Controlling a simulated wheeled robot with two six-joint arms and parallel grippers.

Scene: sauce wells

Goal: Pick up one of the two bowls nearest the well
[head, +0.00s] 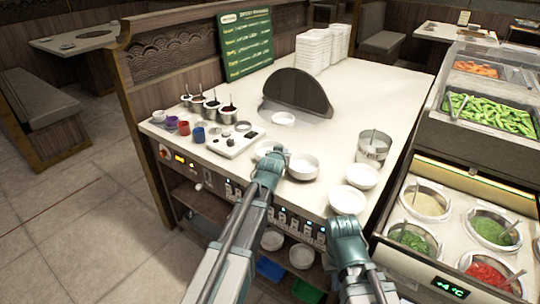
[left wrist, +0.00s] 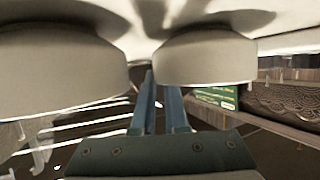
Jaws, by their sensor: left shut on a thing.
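The well (head: 297,93) is a dark round opening with a raised dark panel on the white counter. A small white bowl (head: 283,119) sits at its front. Nearer me are a white bowl (head: 268,147), partly hidden by my left gripper (head: 270,157), and another white bowl (head: 303,167) just right of it. In the left wrist view, which is upside down, my left gripper (left wrist: 160,82) is shut on the rim of the right-hand bowl (left wrist: 205,52); the other bowl (left wrist: 60,70) is beside it. My right gripper (head: 347,226) is by the front edge, its fingers not clear.
Two more white bowls, one farther (head: 362,177) and one nearer (head: 347,199), stand at the right, near a metal pot (head: 373,147). Sauce cups (head: 198,133) and a control box (head: 236,139) are at the left. Stacked white containers (head: 315,50) and a menu board (head: 246,43) stand behind.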

